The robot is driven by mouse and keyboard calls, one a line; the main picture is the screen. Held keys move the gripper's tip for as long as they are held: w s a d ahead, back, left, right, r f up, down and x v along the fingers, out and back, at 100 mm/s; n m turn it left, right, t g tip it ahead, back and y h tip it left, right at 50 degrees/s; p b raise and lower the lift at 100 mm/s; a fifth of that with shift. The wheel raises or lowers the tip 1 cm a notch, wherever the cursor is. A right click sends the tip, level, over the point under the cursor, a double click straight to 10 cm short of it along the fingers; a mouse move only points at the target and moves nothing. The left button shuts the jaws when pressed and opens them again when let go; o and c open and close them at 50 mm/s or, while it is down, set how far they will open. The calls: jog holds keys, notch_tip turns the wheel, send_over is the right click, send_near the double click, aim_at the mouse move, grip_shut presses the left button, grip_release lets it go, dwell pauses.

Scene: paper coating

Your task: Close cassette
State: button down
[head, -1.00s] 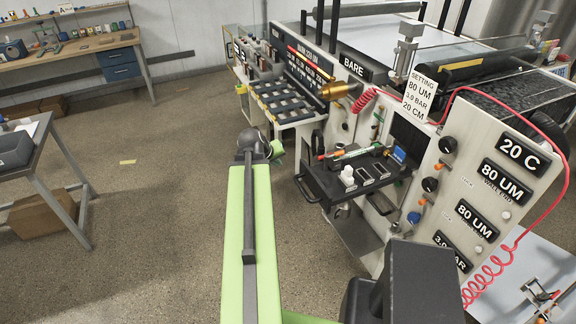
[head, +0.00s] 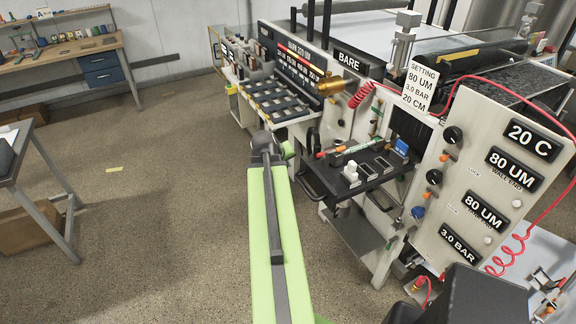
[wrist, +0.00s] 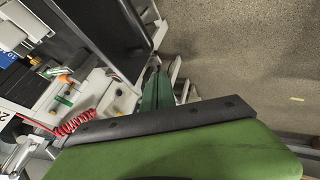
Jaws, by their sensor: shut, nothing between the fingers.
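No part carries a cassette label. A black tray (head: 338,178) sticks out from the front of the coating machine, with a dark bar handle (head: 305,182) on its near left side. It holds white, dark and blue pieces. In the wrist view a dark tray-like part (wrist: 90,28) with a bar along its edge fills the upper left. My gripper (head: 286,150) is at the end of my green arm, left of the tray and apparently apart from it. In the wrist view its green fingers (wrist: 157,88) are shut and empty, near the bar's lower end.
The machine's control panel (head: 480,185) with knobs and readouts stands to the right. A red coiled hose (head: 362,96) hangs near a brass fitting. A slotted rack (head: 270,98) lies beyond my gripper. Open floor (head: 150,200) spreads to the left, with a grey-legged table (head: 55,205) at its edge.

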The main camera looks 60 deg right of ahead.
jog(key=s+d+f+b, duration=0.1)
jog(key=d+f+b, duration=0.1)
jog(key=d, duration=0.3)
jog(key=shift+s+f, duration=0.15)
jog(key=shift+f, duration=0.45)
